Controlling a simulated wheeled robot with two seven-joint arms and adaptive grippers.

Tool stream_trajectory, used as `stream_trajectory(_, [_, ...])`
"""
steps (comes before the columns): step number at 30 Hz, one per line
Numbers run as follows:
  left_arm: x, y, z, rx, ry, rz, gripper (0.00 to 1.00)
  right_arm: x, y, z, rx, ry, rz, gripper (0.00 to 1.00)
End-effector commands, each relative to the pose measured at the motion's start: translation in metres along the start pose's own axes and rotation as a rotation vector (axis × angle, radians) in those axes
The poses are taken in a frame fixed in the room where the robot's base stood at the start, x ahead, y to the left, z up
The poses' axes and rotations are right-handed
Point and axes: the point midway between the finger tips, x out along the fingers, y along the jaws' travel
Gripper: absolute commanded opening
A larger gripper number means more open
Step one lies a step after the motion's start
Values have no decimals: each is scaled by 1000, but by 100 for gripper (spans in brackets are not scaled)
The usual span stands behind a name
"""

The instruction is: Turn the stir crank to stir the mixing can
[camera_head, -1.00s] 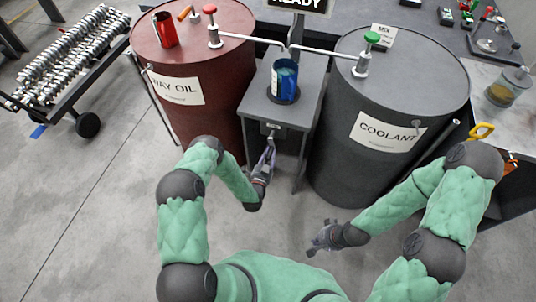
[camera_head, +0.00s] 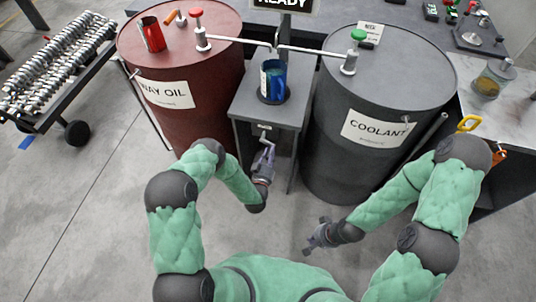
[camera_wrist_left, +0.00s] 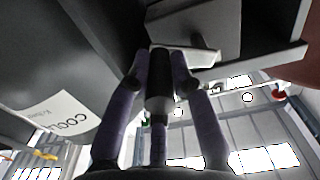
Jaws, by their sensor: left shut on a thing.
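The blue mixing can (camera_head: 273,80) stands upright on the grey stand (camera_head: 245,108) between the two barrels. The stir crank is on the front of the stand, below the can; its small arm (camera_head: 264,128) shows in the head view. My left gripper (camera_head: 266,152) is at the crank, in front of the stand. In the left wrist view, its fingers (camera_wrist_left: 158,75) are closed around the crank's dark handle (camera_wrist_left: 159,85), with the pale crank arm (camera_wrist_left: 185,58) beyond. My right gripper (camera_head: 312,238) hangs apart from everything, low over the floor; its fingers are too small to judge.
The red way oil barrel (camera_head: 190,125) stands left of the stand, and the dark coolant barrel (camera_head: 340,160) stands right. A red can (camera_head: 152,35) sits on the red barrel. A cart of metal parts (camera_head: 60,70) is at far left. The floor in front is clear.

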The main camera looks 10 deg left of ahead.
Motion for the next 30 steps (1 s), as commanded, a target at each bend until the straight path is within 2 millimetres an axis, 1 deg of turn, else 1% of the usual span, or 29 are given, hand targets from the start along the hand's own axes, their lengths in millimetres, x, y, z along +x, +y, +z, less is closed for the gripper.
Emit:
stream_trajectory(1, [1,1,-4,-44,5,-1,0,-1,0,0,0,0,0,0])
stream_trajectory(9, [1,6,-16,-298,5,0,0,-4,-1,0,0,0,0,0])
stream_trajectory(18, [1,6,-28,-538,5,-2,0,-6,-2,0,0,0,0,0])
stream_trajectory(24, [1,6,-32,-644,5,-2,0,-7,-2,0,0,0,0,0])
stream_trajectory(30, [1,5,-35,-703,6,-3,0,-7,-2,0,0,0,0,0])
